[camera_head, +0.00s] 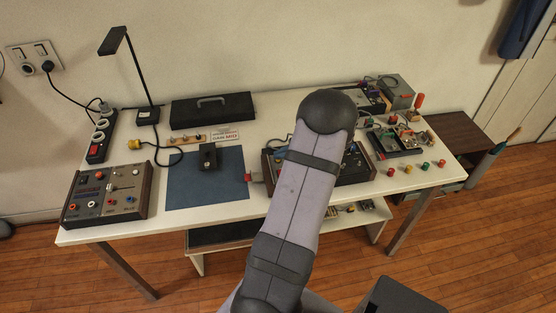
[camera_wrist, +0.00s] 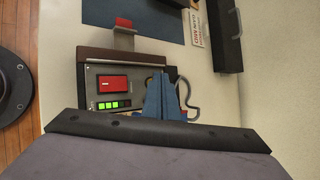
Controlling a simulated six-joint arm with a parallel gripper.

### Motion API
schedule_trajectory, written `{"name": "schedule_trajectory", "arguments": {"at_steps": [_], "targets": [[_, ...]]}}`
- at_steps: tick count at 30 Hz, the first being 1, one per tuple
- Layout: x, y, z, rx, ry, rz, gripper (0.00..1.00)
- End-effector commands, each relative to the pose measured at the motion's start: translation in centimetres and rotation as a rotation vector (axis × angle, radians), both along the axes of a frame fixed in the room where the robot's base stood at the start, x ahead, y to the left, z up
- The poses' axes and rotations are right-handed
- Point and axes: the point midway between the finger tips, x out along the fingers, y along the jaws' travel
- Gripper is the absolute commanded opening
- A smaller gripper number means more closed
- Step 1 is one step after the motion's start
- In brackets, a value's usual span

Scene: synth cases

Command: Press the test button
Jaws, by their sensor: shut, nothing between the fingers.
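In the wrist view, a dark panel box (camera_wrist: 112,69) with a wooden side holds a large red switch or button (camera_wrist: 113,83) and a row of lit green lights (camera_wrist: 115,104). I cannot read a label that marks the test button. My gripper (camera_wrist: 161,77) is shut, with its blue fingers over the panel to the right of the red part. The fingers hide some of the panel, and I cannot tell whether they touch it. In the head view my arm covers the middle of this box (camera_head: 354,165), and the gripper is hidden.
Left on the white table are a control box (camera_head: 107,196), a power strip (camera_head: 101,139) and a lamp (camera_head: 147,116). A blue mat (camera_head: 205,187) bears a small black item (camera_head: 208,156). A black case (camera_head: 212,110) stands behind. A parts tray (camera_head: 397,140) is at the right.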

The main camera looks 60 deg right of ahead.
Motion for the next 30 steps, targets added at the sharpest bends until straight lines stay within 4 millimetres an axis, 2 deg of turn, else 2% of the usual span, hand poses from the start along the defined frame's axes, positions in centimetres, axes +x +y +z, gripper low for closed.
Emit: {"name": "schedule_trajectory", "arguments": {"at_steps": [18, 30], "targets": [[0.0, 0.0, -0.3, 0.001, 0.001, 0.001, 0.00], [0.0, 0.0, 1.2, 0.000, 0.000, 0.000, 0.00]]}}
